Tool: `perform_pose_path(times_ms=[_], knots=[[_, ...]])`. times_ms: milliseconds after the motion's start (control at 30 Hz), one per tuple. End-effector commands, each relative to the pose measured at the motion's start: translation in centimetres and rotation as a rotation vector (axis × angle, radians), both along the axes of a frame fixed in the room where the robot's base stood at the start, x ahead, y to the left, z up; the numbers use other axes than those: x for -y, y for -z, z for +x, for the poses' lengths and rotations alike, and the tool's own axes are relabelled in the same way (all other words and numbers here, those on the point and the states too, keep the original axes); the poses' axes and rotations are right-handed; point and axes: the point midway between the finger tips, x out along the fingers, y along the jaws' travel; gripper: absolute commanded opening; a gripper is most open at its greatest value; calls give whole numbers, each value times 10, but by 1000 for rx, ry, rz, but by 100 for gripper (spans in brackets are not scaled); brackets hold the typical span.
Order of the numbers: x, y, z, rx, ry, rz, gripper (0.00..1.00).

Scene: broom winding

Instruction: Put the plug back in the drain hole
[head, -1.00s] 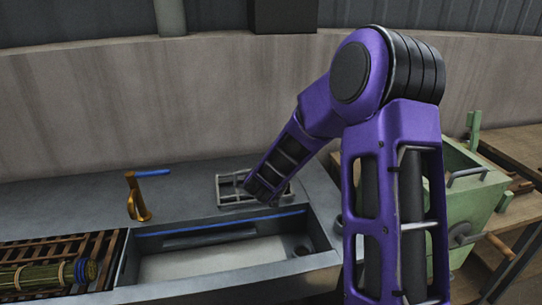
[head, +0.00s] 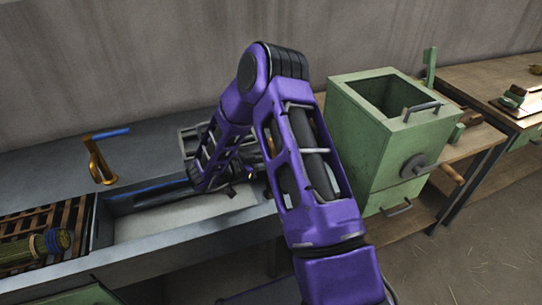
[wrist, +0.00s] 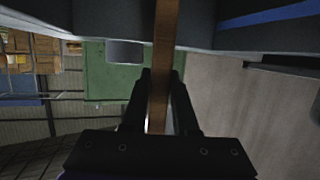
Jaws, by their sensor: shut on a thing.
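The sink (head: 180,215) shows at the lower left of the head view, with a blue strip along its back wall. My arm covers its right end, so the drain hole is hidden. My gripper (wrist: 160,75) is shut on a long, narrow brown bar (wrist: 165,35) in the wrist view. The bar runs from between the fingers to the top edge. I cannot tell whether it belongs to the plug, and no plug can be made out. In the head view my arm reaches to the sink's right end, and the fingers cannot be made out there.
A brass tap (head: 97,160) with a blue lever stands behind the sink. A slatted wooden rack (head: 45,222) holding a straw bundle (head: 35,248) is at the left. A large green hopper (head: 375,150) stands right of my arm. A grey wire rack (head: 192,135) lies behind the sink.

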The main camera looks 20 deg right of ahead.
Motion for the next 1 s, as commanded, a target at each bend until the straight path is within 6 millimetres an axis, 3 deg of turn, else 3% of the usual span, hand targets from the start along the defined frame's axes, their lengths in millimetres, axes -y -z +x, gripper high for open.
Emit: perform_pose_path(times_ms=[100, 367, 1000], knots=[[0, 17, 0, 1, 0, 0, 0], [0, 40, 0, 1, -1, -1, 0], [0, 41, 1, 2, -2, -1, 0]])
